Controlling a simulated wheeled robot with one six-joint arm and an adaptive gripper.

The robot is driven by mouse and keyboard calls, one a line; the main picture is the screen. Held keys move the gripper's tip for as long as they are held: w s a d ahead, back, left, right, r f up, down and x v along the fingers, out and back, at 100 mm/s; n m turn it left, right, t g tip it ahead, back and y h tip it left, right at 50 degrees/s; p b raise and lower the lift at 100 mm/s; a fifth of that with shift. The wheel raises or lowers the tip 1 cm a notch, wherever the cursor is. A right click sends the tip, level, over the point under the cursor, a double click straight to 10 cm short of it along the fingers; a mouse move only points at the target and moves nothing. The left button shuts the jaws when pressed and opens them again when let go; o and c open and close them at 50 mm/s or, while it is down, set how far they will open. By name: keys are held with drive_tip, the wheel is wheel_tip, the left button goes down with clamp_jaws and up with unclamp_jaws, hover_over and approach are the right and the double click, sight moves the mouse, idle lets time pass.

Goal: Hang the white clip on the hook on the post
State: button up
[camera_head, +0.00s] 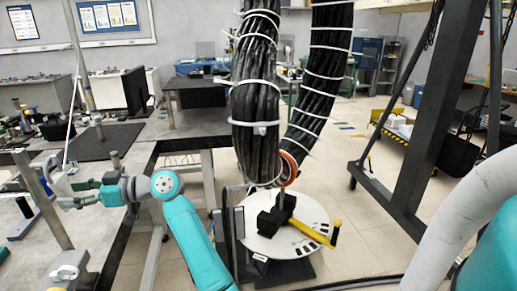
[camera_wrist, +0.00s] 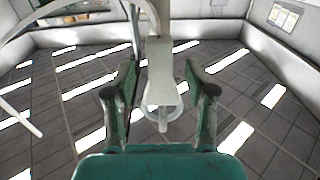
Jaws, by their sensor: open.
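The white clip (camera_wrist: 160,80) stands in the middle of the wrist view, with a ring-shaped end towards me. My gripper (camera_wrist: 162,82) is open, with one finger on each side of the clip and a visible gap at both sides. In the head view my gripper (camera_head: 72,190) is at the left, over the table, beside a grey slanted post (camera_head: 43,202). White parts show at its fingertips there, but they are too small to tell apart. A thin upright line rises from that spot. I cannot make out the hook clearly.
A grey workbench (camera_head: 118,235) lies under my arm. A white fitting (camera_head: 68,266) sits at the post's lower end. A thick black cable bundle (camera_head: 256,100) with white ties hangs at the centre, above a white round plate (camera_head: 300,235). A dark steel frame (camera_head: 432,110) stands at the right.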

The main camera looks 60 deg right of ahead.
drive_tip(key=v, duration=1.1)
drive_tip(key=shift+f, duration=0.1)
drive_tip(key=s+a+f+m+t+h, duration=0.1)
drive_tip(key=s+a+f+m+h, duration=0.15)
drive_tip(key=f, duration=0.65)
drive_tip(key=s+a+f+m+t+h, duration=0.15)
drive_tip(key=f+m, duration=0.25)
drive_tip(key=f, duration=0.5)
drive_tip(key=s+a+f+m+g+h, duration=0.1)
drive_tip(key=s+a+f+m+h, duration=0.15)
drive_tip(key=s+f, duration=0.45)
drive_tip(key=s+a+f+m+h, duration=0.1)
drive_tip(key=s+f+h, duration=0.2)
drive_tip(key=s+f, duration=0.4)
drive_tip(key=s+a+f+h, duration=0.1)
drive_tip(key=s, duration=0.8)
drive_tip(key=s+a+f+h, duration=0.1)
drive_tip(key=s+f+h, duration=0.1)
drive_tip(key=s, duration=0.8)
drive_tip(key=s+a+r+n, duration=0.1)
drive_tip(key=s+r, duration=0.3)
drive_tip(key=s, duration=0.3)
drive_tip(key=s+a+r+n, duration=0.1)
drive_tip(key=s+r, duration=0.3)
drive_tip(key=s, duration=0.3)
drive_tip(key=shift+s+r+y, duration=0.2)
drive_tip(key=shift+s+y, duration=0.2)
drive_tip(key=shift+y, duration=0.05)
